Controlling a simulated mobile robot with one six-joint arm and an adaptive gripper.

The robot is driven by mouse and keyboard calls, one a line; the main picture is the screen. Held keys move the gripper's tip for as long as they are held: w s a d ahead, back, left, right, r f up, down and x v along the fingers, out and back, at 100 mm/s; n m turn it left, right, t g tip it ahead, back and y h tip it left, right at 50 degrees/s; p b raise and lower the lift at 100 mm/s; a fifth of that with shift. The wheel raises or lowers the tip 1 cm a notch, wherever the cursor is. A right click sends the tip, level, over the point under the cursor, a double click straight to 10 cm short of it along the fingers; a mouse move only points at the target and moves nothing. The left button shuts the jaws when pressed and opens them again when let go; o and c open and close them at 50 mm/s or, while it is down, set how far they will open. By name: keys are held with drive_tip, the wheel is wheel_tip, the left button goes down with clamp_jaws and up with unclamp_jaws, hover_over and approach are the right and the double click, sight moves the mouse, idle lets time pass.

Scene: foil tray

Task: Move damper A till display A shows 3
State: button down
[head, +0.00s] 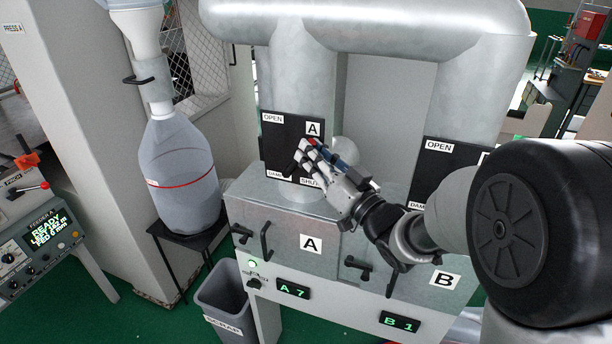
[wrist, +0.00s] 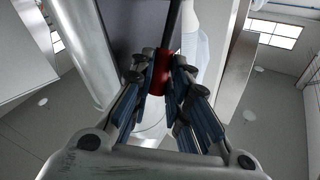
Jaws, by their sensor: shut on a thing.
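Damper A's black plate (head: 277,135), marked OPEN at the top and SHUT at the bottom, is on the left metal duct. My gripper (head: 306,153) is in front of this plate, partly covering it. In the wrist view my gripper (wrist: 164,88) is shut on a red handle grip (wrist: 160,66) on a dark rod, the damper A lever. In the head view only a bit of red shows at the fingertips. Display A (head: 293,290), on the cabinet front below, reads "A 7" in green.
Damper B's plate (head: 437,160) stands to the right, partly hidden by my arm. Display B (head: 399,322) reads "B 1". Cabinet door A (head: 290,232) has protruding handles below my gripper.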

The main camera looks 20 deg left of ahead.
drive_tip(key=f+m+t+b, duration=0.1)
drive_tip(key=b, duration=0.4)
drive_tip(key=d+f+m+t+y+b, duration=0.1)
drive_tip(key=m+t+b, duration=0.1)
drive_tip(key=b, duration=0.2)
drive_tip(key=d+f+m+t+b, duration=0.1)
drive_tip(key=f+b, duration=0.1)
drive_tip(key=b, duration=0.3)
drive_tip(key=shift+s+d+m+t+b, duration=0.1)
drive_tip(key=shift+d+m+t+b, duration=0.05)
drive_tip(key=shift+m+t+b, duration=0.25)
drive_tip(key=c, duration=1.8)
unclamp_jaws()
drive_tip(key=shift+y, duration=0.3)
drive_tip(key=shift+d, duration=0.1)
drive_tip(key=v, duration=1.2)
